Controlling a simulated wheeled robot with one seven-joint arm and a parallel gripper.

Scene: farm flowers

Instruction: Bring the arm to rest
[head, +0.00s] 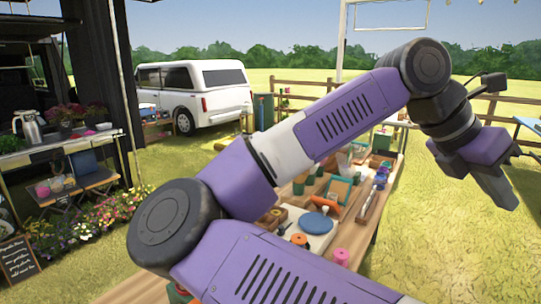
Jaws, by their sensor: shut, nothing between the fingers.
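My gripper (499,184) is at the right of the head view, at the end of my raised purple and dark grey arm. It points down and to the right, with grass behind it. Its fingers look closed together, and I see nothing held in them. It is to the right of the wooden table (366,240) and apart from it in the picture. My arm crosses the middle of the view and hides part of the table and its items.
The table holds a blue round plate (315,223), a pink spool (341,257), pots and trays. A wooden fence (300,87) runs behind. A white car (195,92) stands back left. A side table (60,148) with a jug is at left. Grass at right looks open.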

